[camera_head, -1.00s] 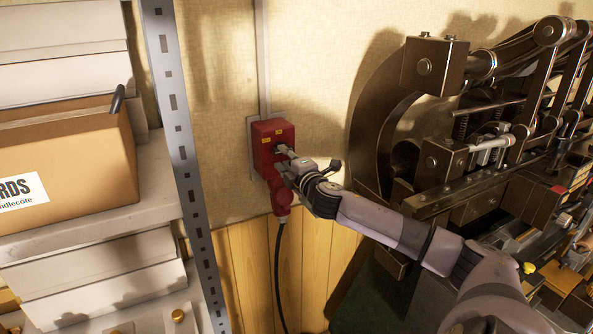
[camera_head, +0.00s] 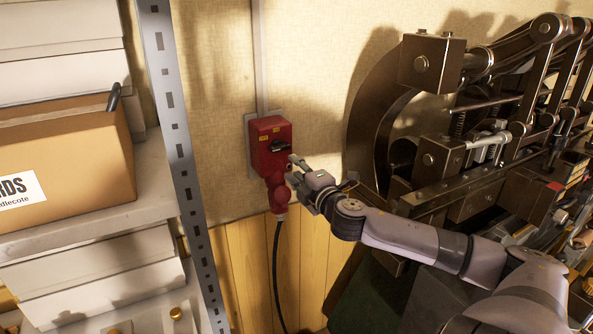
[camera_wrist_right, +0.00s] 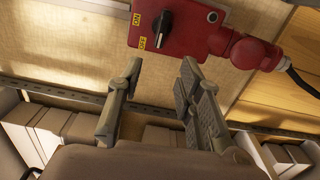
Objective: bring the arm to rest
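The red switch box (camera_head: 259,160) is on the wall, with a black rotary knob (camera_head: 281,145) and yellow labels. In the right wrist view, the knob (camera_wrist_right: 163,24) has a pale mark at its end nearest the OFF label (camera_wrist_right: 142,42). My right gripper (camera_head: 294,170) is just right of the box in the head view. In its wrist view, the gripper (camera_wrist_right: 161,68) has its fingers apart with nothing between them, and the knob is beyond the fingertips. My left gripper is not in view.
A red plug (camera_head: 279,198) with a black cable hangs below the box. A metal shelf post (camera_head: 180,130) and shelves with a cardboard box (camera_head: 70,165) stand left. A dark metal press (camera_head: 440,130) stands right, close behind my right arm. Bare wall lies between.

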